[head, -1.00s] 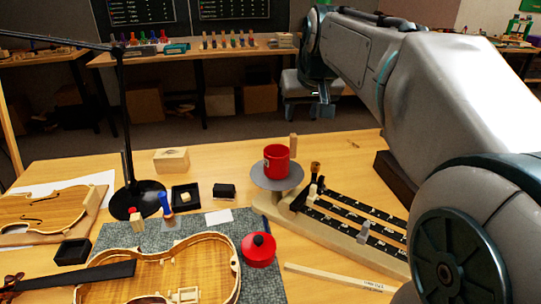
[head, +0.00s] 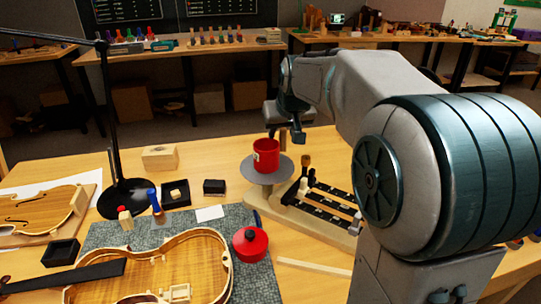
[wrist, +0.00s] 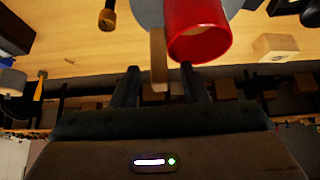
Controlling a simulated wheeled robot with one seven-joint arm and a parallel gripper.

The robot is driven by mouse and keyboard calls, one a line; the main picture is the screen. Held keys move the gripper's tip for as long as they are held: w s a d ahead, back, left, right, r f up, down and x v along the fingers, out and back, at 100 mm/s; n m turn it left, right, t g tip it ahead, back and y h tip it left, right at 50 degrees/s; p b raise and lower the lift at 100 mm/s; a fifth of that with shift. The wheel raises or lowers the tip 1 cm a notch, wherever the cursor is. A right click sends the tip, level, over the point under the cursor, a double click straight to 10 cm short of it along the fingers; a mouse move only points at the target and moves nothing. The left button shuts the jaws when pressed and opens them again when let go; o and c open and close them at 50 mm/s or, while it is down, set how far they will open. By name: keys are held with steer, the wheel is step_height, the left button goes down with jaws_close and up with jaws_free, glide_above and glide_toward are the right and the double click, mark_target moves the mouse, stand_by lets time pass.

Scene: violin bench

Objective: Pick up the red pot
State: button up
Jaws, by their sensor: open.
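The red pot (head: 266,157) stands upright and open-topped on the round grey pan (head: 250,171) of a balance scale. A pale label shows on its side. A red lid-like disc with a black knob (head: 250,245) lies on the mat. My gripper (head: 298,138) is open and empty, just beyond and right of the pot in the head view. In the wrist view my gripper (wrist: 158,80) has two dark fingers apart, and the red pot (wrist: 197,28) is ahead of the right finger, not between them. A wooden block (wrist: 158,58) stands ahead of the gap.
The scale's wooden base (head: 290,215) with black graduated beams extends right of the pot. A wooden box (head: 160,157), small black trays and a lamp base (head: 131,197) stand to the left. A violin body (head: 160,265) lies in front. Bare table is behind the pot.

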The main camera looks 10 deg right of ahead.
jaws_close()
